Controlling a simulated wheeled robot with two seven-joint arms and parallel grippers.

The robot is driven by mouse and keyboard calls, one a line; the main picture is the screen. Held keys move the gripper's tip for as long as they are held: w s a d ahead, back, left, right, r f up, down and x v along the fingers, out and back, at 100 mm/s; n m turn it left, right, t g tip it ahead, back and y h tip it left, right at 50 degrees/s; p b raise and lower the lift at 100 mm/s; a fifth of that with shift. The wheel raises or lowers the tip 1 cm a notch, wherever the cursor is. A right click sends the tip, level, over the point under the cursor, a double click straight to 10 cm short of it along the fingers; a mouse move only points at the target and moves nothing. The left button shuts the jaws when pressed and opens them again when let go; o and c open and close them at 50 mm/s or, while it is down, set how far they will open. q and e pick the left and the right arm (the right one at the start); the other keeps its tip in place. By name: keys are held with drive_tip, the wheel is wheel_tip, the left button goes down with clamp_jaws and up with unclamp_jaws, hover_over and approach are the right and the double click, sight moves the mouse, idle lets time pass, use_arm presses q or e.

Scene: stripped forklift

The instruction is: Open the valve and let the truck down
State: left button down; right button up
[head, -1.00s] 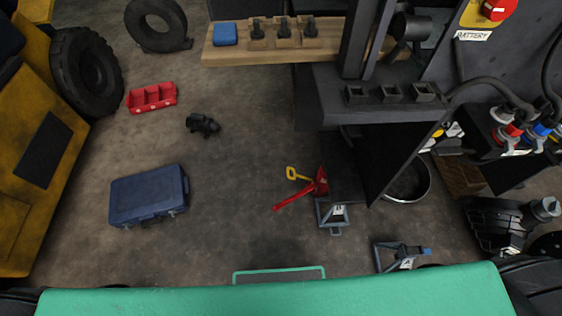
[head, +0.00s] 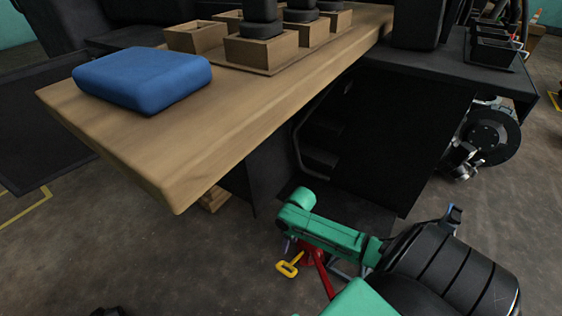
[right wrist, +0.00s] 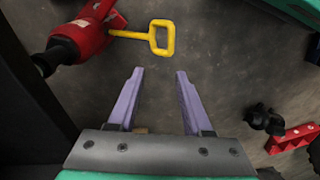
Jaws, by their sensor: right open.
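The red jack (head: 320,275) stands on the floor under the truck's dark edge, partly hidden by my right arm. Its yellow valve handle (head: 289,265) sticks out to the left. In the right wrist view, the yellow handle (right wrist: 161,37) is a loop on a rod from the red jack body (right wrist: 88,36). My right gripper (head: 288,246) is seen small and partly hidden in the head view, just above the handle. In the right wrist view its two purple fingers (right wrist: 155,82) are apart and empty. The handle lies beyond the fingertips, not between them. My left gripper is not in view.
A wooden board (head: 190,150) with a blue pad (head: 143,78) and wooden boxes (head: 262,50) fills the upper left. The truck's dark body (head: 385,130) overhangs the jack. A red tray (right wrist: 292,139) and a black object (right wrist: 262,118) lie on the floor at right in the wrist view.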

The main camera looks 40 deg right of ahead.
drive_tip(key=shift+n+g, duration=0.4)
drive_tip(key=shift+n, duration=0.2)
drive_tip(key=a+f+b, duration=0.1)
drive_tip(key=f+b, duration=0.2)
drive_tip(key=f, duration=0.1)
drive_tip(key=a+f+b, duration=0.1)
drive_tip(key=f+b, duration=0.2)
drive_tip(key=f, duration=0.2)
drive_tip(key=s+a+f+b, duration=0.1)
drive_tip(key=f+b, duration=0.2)
drive_tip(key=f, duration=0.1)
drive_tip(key=shift+a+f, duration=0.25)
drive_tip(key=shift+f, duration=0.15)
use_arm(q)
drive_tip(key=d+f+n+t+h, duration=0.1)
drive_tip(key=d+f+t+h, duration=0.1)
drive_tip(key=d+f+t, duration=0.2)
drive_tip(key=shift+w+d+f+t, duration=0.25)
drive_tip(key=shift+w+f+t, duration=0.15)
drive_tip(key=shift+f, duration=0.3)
use_arm(e)
drive_tip(key=shift+c, duration=0.3)
clamp_jaws()
